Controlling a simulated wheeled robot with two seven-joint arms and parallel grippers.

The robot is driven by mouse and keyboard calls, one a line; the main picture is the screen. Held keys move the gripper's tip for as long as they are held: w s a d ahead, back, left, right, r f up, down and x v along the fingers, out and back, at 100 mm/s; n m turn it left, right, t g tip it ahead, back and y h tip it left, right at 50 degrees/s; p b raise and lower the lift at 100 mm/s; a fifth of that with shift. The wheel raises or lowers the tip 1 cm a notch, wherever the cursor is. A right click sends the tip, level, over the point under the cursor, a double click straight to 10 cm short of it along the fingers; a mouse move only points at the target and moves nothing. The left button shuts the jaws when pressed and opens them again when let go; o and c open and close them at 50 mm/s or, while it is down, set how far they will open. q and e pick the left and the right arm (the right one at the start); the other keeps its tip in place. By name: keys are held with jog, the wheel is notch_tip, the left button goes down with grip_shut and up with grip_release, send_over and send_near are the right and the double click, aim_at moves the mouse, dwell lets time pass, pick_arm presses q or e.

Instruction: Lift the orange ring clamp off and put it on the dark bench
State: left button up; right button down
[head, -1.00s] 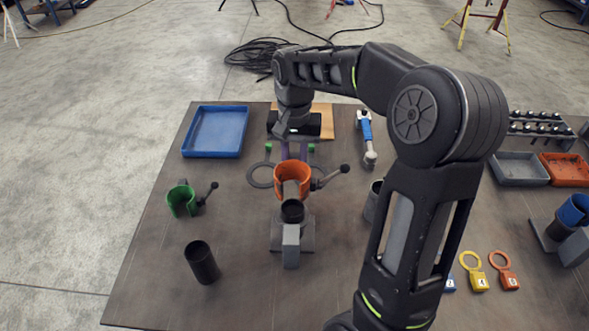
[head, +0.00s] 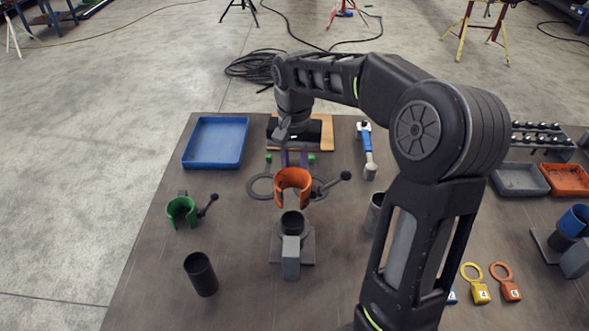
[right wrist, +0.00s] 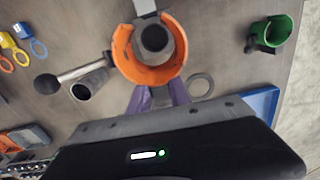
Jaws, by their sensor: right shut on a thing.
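The orange ring clamp (head: 305,188) with its black-knobbed lever (head: 345,176) is held up in the air. My right gripper (head: 293,166) is shut on its far side; the purple fingers also show in the right wrist view (right wrist: 158,98), meeting the orange ring (right wrist: 150,75). The upright dark pipe (head: 293,224) on a grey base stands nearer than the ring in the head view. In the right wrist view the pipe's round mouth (right wrist: 154,38) shows within the ring's outline, below it. The ring looks clear of the pipe. The left gripper is out of view.
The dark bench top (head: 240,260) has bare room at left and front. A green clamp (head: 181,212), a black tube (head: 201,274), a blue tray (head: 216,143) and a grey tube (head: 374,212) stand around. Numbered tags (head: 478,296) lie at right.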

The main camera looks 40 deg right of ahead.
jog(key=shift+r, duration=2.2)
jog(key=w+a+f+n+b, duration=0.2)
jog(key=w+a+f+n, duration=0.1)
jog(key=a+f, duration=0.4)
jog(key=w+a+f+n+b, duration=0.2)
jog(key=w+a+f+n, duration=0.2)
jog(key=a+f, duration=0.4)
jog(key=a+n, duration=0.1)
jog(key=a, duration=0.2)
jog(key=shift+w+f+n, duration=0.25)
jog(key=shift+f+n, duration=0.05)
jog(key=shift+r, duration=0.1)
